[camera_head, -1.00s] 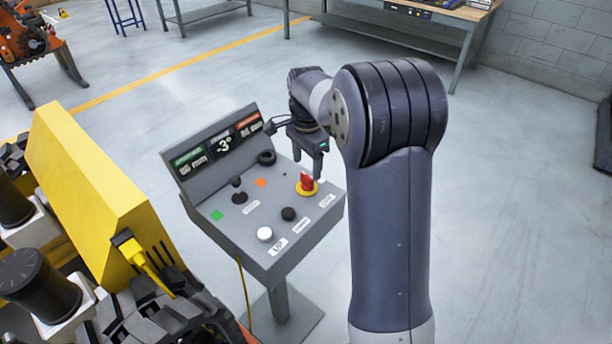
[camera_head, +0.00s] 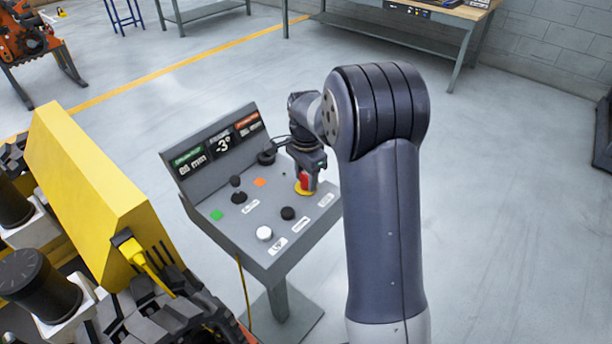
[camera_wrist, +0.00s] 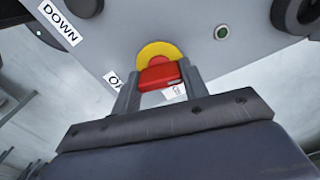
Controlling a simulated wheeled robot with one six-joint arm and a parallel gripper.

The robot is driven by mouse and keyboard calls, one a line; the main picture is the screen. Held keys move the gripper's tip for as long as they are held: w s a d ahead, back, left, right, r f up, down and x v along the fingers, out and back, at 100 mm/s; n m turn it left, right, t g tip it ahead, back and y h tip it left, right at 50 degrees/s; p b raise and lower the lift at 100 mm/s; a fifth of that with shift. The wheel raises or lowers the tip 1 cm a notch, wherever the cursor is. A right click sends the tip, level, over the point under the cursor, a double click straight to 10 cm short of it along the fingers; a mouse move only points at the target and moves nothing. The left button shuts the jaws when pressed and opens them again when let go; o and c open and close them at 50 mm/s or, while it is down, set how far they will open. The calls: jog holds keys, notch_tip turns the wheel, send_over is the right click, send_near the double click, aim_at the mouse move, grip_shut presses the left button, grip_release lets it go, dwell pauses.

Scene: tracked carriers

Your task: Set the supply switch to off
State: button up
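The supply switch (camera_head: 304,183) is a red handle on a round yellow plate, at the right side of the grey control panel (camera_head: 237,228). It also shows in the wrist view (camera_wrist: 160,76), with the yellow plate behind the red handle. My gripper (camera_head: 308,180) is down at the switch. In the wrist view its two fingers (camera_wrist: 158,85) stand on either side of the red handle. The gripper looks open around it; whether the fingers touch the handle is hard to tell. White labels near the switch are partly hidden by the fingers.
The panel also carries a black joystick (camera_head: 238,195), a white button (camera_head: 264,233), a black button (camera_head: 288,213) and a raised display (camera_head: 222,146). A yellow block (camera_head: 95,190) on a tracked machine stands to the left. Open floor lies to the right.

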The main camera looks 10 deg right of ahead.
aim_at(306, 176)
jog(key=c, duration=0.4)
jog(key=shift+n, duration=1.4)
jog(key=o, duration=1)
jog(key=shift+c, duration=0.2)
jog(key=shift+r, duration=0.1)
notch_tip(306, 176, up, 11)
jog(key=shift+f, duration=0.2)
